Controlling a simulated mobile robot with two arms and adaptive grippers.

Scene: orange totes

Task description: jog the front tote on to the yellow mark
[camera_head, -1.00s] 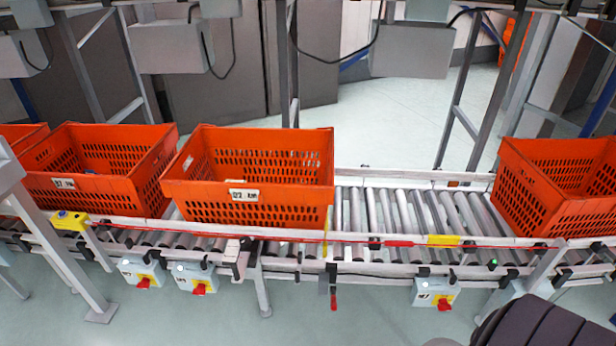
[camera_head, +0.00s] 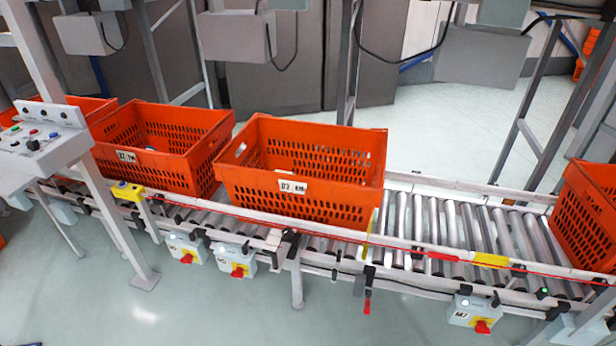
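An orange tote (camera_head: 300,205) with a white label stands on the roller conveyor, in the middle of the view. Its right front corner is close to a thin yellow upright strip (camera_head: 368,240) at the front rail. A flat yellow mark (camera_head: 491,260) lies on the front rail further right, with bare rollers behind it. Another orange tote (camera_head: 590,215) stands right of that mark, cut off by the picture edge. Which tote counts as the front one I cannot tell. Neither of my grippers is in view.
A control panel (camera_head: 40,140) with buttons and a knob stands at the left. More orange totes (camera_head: 160,165) queue behind the middle one. A yellow button box (camera_head: 127,192) and several red-knobbed switch boxes (camera_head: 238,262) line the conveyor's front. The floor in front is clear.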

